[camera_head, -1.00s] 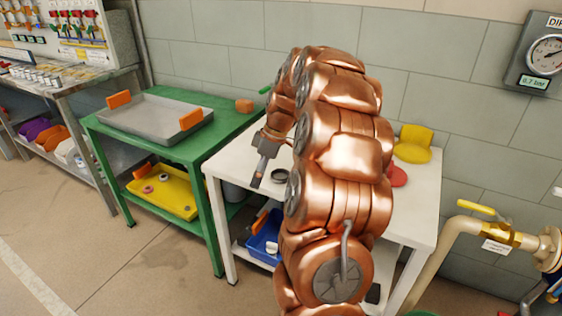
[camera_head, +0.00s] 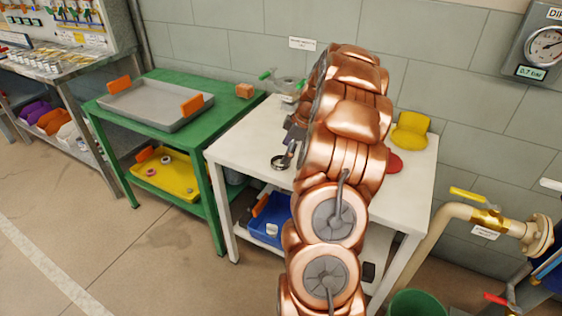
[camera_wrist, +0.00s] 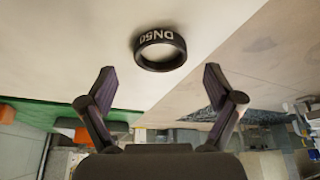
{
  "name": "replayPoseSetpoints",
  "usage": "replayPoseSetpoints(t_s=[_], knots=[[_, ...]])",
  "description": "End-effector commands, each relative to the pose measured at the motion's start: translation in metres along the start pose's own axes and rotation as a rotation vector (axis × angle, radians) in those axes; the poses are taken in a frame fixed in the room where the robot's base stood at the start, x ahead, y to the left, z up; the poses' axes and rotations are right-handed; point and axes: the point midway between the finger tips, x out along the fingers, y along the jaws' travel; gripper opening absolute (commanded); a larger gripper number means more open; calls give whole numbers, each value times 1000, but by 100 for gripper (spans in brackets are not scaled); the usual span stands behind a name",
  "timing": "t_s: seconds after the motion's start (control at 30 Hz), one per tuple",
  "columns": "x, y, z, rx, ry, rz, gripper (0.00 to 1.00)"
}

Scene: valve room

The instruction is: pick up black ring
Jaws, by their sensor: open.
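The black ring (camera_head: 279,163) lies on the white table (camera_head: 240,146), near its left front edge. In the wrist view the black ring (camera_wrist: 160,62) shows pale "DN50" lettering on its side. My gripper (camera_wrist: 158,84) is open and empty. The ring sits beyond the fingertips, about centred between them, and is apart from them. In the head view my gripper (camera_head: 291,153) is low, right beside the ring, and partly hidden by my arm.
A yellow object (camera_head: 411,130) and a red disc (camera_head: 395,164) are to the right. A blue bin (camera_head: 268,220) sits below. A green table (camera_head: 150,135) with a grey tray (camera_head: 165,104) stands left.

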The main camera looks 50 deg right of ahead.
Motion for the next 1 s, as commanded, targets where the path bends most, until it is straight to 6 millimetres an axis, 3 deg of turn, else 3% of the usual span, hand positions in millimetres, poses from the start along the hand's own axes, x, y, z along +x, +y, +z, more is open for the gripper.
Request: replayPoseSetpoints(t_s=[0.2,0.43,0.9,1.0], knots=[[26,-2,0,0,-1,-3,91],[28,-1,0,0,0,1,91],[28,0,0,0,0,1,43],[28,0,0,0,0,1,37]])
